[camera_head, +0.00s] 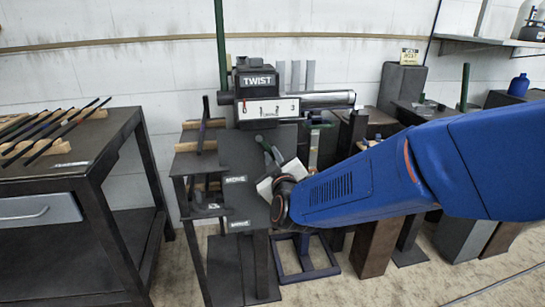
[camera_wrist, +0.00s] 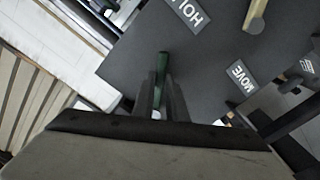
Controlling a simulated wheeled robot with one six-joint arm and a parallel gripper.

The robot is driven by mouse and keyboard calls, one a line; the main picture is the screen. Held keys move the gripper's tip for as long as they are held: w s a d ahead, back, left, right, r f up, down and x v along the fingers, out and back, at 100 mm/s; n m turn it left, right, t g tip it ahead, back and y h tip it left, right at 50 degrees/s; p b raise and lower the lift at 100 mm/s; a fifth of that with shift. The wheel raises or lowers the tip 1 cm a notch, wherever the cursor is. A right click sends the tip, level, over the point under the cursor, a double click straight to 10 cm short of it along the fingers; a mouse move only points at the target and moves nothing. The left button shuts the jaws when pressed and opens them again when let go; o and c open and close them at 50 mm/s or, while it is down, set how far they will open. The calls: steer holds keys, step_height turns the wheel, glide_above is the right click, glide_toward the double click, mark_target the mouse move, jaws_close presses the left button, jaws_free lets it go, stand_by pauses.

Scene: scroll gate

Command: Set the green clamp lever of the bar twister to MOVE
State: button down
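The bar twister (camera_head: 257,82) stands against the back wall, with a TWIST sign and a scale marked 1, 2, 3. A MOVE label (camera_head: 236,179) is on its dark front plate. In the wrist view, the HOLD label (camera_wrist: 187,10) is at the top and the MOVE label (camera_wrist: 241,77) is to the right. The green clamp lever (camera_wrist: 163,63) shows between the fingertips of my gripper (camera_wrist: 161,88), which look closed on it. It points at neither label squarely. In the head view my gripper (camera_head: 271,160) is in front of the plate; its fingertips are hard to make out.
A workbench (camera_head: 60,180) with several dark bars on wooden rests stands at the left. A horizontal metal cylinder (camera_head: 325,99) extends right from the twister. Dark boxes and posts crowd the right behind my blue arm.

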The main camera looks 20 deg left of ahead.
steer(key=shift+a, duration=0.1)
steer(key=s+a+m, duration=0.1)
steer(key=m, duration=0.2)
steer(key=a+m, duration=0.1)
steer(key=m, duration=0.2)
steer(key=s+a+f+m, duration=0.1)
steer(key=a+m, duration=0.1)
steer(key=m, duration=0.1)
steer(key=shift+s, duration=0.3)
steer(key=shift+s+a+r+m, duration=0.2)
steer(key=shift+a+m, duration=0.15)
steer(key=shift+m, duration=0.5)
steer(key=shift+s+a+r+m, duration=0.15)
steer(key=shift+s+a+m, duration=0.15)
steer(key=shift+m, duration=0.5)
steer(key=shift+s+a+r+m, duration=0.15)
steer(key=shift+a+m, duration=0.25)
steer(key=shift+m, duration=0.45)
steer(key=c, duration=1.8)
jaws_free()
steer(key=shift+o, duration=0.2)
